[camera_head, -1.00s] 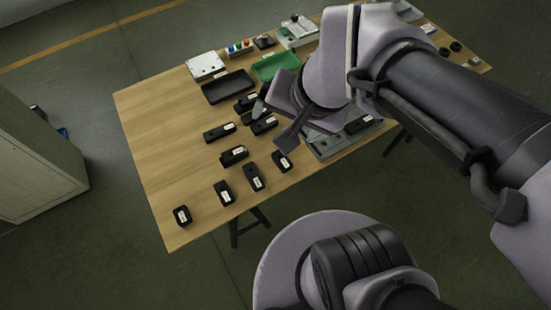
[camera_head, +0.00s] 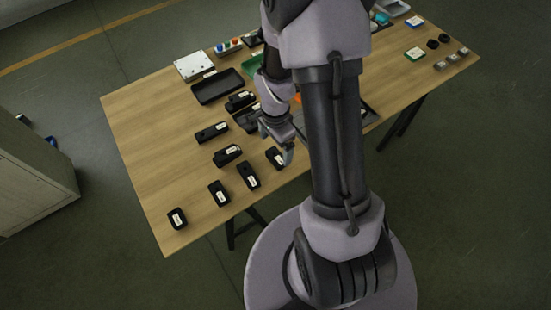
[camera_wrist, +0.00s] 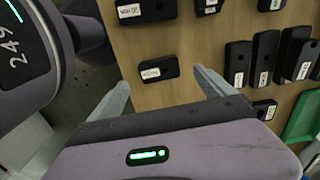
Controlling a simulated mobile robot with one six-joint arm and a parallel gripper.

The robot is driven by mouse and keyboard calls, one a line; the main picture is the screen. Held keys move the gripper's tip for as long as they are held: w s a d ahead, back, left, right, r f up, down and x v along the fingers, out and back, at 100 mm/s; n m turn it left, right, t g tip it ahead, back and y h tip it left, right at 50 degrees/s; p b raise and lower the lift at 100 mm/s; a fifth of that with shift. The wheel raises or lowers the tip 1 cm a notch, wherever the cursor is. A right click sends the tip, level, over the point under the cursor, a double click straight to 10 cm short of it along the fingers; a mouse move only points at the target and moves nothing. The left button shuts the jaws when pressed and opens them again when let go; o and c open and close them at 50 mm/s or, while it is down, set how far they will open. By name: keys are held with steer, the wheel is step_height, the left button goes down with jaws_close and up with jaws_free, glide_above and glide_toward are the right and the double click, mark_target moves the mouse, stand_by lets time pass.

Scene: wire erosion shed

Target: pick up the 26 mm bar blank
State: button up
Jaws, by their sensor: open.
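Several black blocks with white labels lie on the wooden table. The labels are too small to read, so I cannot tell which one is the 26 mm bar blank or its holder. One black block (camera_head: 276,158) is near the front edge, close to my gripper (camera_head: 281,146). In the wrist view my gripper (camera_wrist: 162,80) is open and empty, with its two fingers spread. A labelled black block (camera_wrist: 157,68) shows between and just beyond the fingertips, apparently apart from them. My arm hides part of the table in the head view.
More black blocks stand close by, such as one at the front (camera_head: 248,175) and one farther left (camera_head: 227,155). A black tray (camera_head: 217,87) and a green tray (camera_head: 250,67) lie behind. The table's (camera_head: 140,130) left part is largely bare. A cabinet (camera_head: 35,190) stands at left.

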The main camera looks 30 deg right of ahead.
mark_target(276, 156)
step_height(276, 156, down, 5)
steer(key=b, duration=0.2)
steer(key=shift+d+f+b, duration=0.15)
steer(key=shift+f+b, duration=0.05)
steer(key=shift+b, duration=0.1)
steer(key=shift+r, duration=0.15)
steer(key=shift+c, duration=0.2)
jaws_close()
